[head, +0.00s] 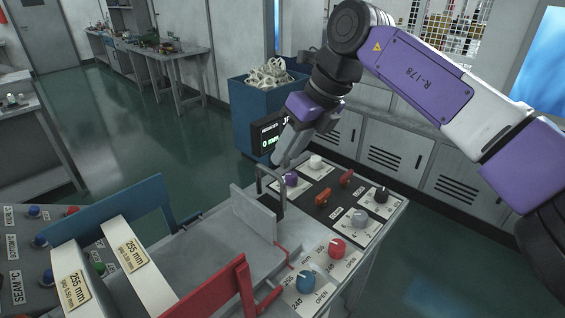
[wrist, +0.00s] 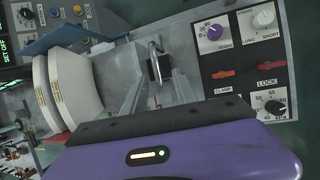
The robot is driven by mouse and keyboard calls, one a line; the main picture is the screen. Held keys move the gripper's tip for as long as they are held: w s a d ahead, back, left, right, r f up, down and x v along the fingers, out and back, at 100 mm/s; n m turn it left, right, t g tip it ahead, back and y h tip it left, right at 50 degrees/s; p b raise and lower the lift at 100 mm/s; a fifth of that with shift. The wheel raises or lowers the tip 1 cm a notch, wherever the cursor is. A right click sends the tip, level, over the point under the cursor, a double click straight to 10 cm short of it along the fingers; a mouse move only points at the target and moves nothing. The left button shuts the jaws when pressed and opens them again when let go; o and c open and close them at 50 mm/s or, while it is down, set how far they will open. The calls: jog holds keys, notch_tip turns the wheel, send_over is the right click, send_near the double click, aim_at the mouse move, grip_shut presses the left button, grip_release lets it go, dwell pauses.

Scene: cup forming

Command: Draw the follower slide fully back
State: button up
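The follower slide is a grey block with an upright plate (head: 255,212) on a grey bed, in the middle of the head view. A bent metal bar handle (head: 262,178) rises beside the plate; it also shows in the wrist view (wrist: 156,48). My gripper (head: 281,160) reaches down from the upper right, its tips close to the top of the handle. In the wrist view my gripper (wrist: 157,80) has its two grey fingers spread, with the handle in line with the gap. I cannot tell whether the fingers touch the handle.
A control panel with knobs (head: 338,246) and red levers (head: 346,177) lies right of the slide. White 255 mm pieces (head: 138,262) stand left, between a blue guard (head: 120,208) and a red guard (head: 215,292).

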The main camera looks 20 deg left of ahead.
jog(key=v, duration=0.3)
jog(key=shift+d+r, duration=0.1)
jog(key=shift+r, duration=0.15)
